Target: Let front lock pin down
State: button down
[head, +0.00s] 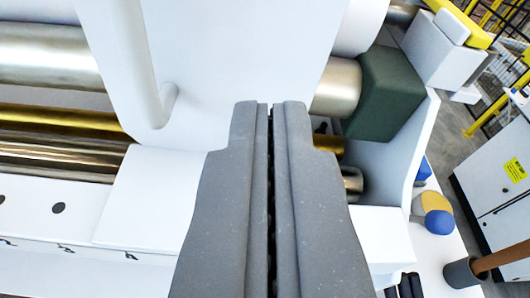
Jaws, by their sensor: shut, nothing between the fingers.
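My gripper (270,104) reaches up the middle of the view, its two grey fingers shut together with only a thin dark line between them. The fingertips lie in front of a large white panel (245,60). A white bent bar (146,70) runs down this panel to the left of the fingertips. I cannot pick out the front lock pin for certain. A small dark part (321,128) shows just right of the fingers, but I cannot tell what it is. My fingers hide the area directly behind them.
Metal rollers (50,55) and a brass-coloured bar (60,118) lie at left. A dark green block (385,95) sits at right on a roller end. Further right are a blue and yellow knob (437,210), a white cabinet (500,180) and grey floor (450,150).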

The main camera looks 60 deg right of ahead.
jog(key=b+v, duration=0.1)
jog(key=v, duration=0.6)
jog(key=shift+s+b, duration=0.2)
jog(key=shift+b, duration=0.1)
jog(key=s+a+f+n+t+y+b, duration=0.3)
jog(key=s+a+f+n+y+b, duration=0.1)
jog(key=s+f+y+b, duration=0.2)
jog(key=s+a+f+n+t+y+b, duration=0.3)
jog(key=s+a+f+n+y+b, duration=0.2)
jog(key=s+f, duration=0.4)
jog(key=shift+s+a+f+y+b, duration=0.35)
jog(key=shift+s+y+b, duration=0.1)
jog(key=shift+y+b, duration=0.4)
